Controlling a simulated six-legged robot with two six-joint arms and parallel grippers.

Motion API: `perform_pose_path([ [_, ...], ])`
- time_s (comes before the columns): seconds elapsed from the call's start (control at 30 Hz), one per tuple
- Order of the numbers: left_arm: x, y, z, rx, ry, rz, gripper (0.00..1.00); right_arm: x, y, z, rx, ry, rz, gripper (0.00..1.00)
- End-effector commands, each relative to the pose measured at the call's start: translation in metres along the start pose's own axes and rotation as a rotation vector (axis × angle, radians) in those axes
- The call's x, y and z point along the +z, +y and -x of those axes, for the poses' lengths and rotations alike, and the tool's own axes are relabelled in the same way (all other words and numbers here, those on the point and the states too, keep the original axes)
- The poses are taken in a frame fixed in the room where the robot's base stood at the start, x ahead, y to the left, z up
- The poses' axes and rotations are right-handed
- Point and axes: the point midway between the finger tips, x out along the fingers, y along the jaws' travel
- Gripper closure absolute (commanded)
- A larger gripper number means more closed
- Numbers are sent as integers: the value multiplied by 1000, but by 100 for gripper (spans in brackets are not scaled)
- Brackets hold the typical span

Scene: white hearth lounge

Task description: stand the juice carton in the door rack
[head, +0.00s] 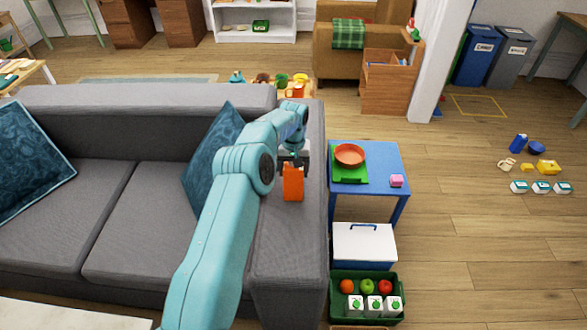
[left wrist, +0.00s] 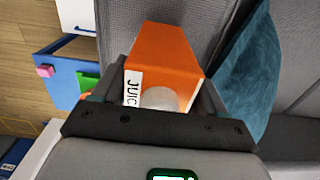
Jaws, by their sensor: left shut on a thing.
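The orange juice carton (head: 292,184) is in my left gripper (head: 293,163), which is shut on it. In the head view the carton hangs below the fingers, over or in front of the sofa's right armrest; I cannot tell the gap. In the left wrist view the carton (left wrist: 165,52) sticks out beyond the fingers, with a white label reading "JUIC" and a pale round part near the gripper. I cannot make out a door rack in either view. My right gripper is not in view.
The grey sofa (head: 140,205) fills the left. Right of its armrest stand a blue table (head: 385,183) with a red-orange dish (head: 349,154) and pink block (head: 397,181), a white box (head: 364,245) and a green crate (head: 341,317) of fruit and small cartons.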

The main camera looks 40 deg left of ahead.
Motion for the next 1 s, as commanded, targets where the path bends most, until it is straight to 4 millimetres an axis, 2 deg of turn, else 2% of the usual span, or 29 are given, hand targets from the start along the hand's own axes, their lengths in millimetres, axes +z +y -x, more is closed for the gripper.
perform_pose_path([
  [0.17, 0, 0, -3, 1, 2, 0, 100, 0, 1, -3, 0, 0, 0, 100],
  [0.2, 0, 0, -3, 0, 0, 0, 18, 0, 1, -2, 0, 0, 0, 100],
  [0.47, 0, 0, -2, 0, 0, 0, 17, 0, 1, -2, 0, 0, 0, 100],
  [0.57, 0, 0, 4, 0, 0, 0, 17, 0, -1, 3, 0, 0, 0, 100],
  [0.63, -1, 0, 9, 1, 3, 0, 17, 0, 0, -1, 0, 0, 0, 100],
  [1.0, -1, 1, 92, 1, 4, 0, 17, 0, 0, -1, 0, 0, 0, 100],
])
